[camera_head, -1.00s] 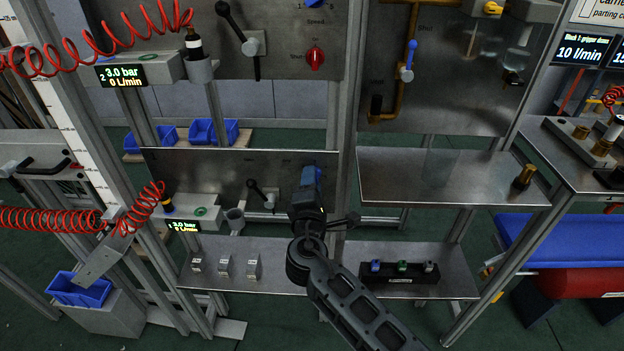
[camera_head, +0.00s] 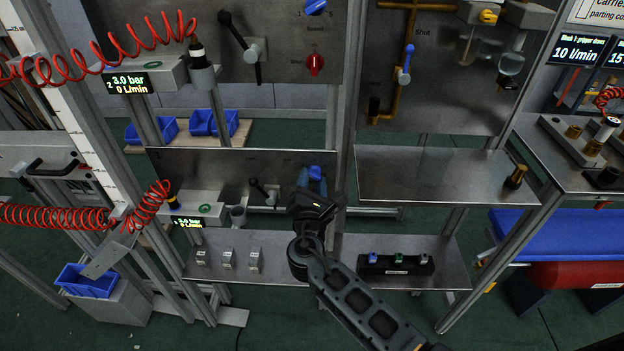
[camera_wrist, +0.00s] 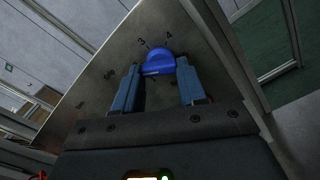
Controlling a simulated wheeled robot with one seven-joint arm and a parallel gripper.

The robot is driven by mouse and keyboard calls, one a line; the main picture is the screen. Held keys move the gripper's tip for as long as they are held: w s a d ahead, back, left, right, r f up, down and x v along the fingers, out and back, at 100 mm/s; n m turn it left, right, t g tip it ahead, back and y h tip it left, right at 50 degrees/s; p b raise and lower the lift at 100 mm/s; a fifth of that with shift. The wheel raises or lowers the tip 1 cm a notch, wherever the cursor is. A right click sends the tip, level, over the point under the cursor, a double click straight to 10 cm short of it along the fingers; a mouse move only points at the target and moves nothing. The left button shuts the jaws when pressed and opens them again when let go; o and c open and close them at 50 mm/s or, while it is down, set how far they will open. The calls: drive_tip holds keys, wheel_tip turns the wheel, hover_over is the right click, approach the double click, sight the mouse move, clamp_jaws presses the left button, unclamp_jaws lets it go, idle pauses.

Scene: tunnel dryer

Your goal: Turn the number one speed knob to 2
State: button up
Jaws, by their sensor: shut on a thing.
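A blue speed knob (camera_wrist: 160,64) sits on the lower metal panel (camera_wrist: 100,80); it also shows in the head view (camera_head: 316,172). In the wrist view the numerals 3 and 4 show on the panel beyond the knob, and a pale mark shows at its lower left edge. A second blue knob (camera_head: 316,7), marked Speed, is on the upper panel, apart from my gripper.
A black lever (camera_head: 262,190) is left of my gripper on the lower panel. A red knob (camera_head: 315,64) is on the upper panel. Below, a shelf (camera_head: 215,250) holds small grey blocks, and a black block (camera_head: 396,264) with coloured buttons sits to the right. A metal post (camera_head: 345,130) stands close by.

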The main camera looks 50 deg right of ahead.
drive_tip(key=shift+a+f, duration=0.1)
idle(0.3)
drive_tip(key=o, duration=1.1)
drive_tip(key=shift+c, duration=0.2)
drive_tip(key=b+v, duration=0.1)
drive_tip(key=v, duration=0.6)
drive_tip(key=shift+s+a, duration=0.25)
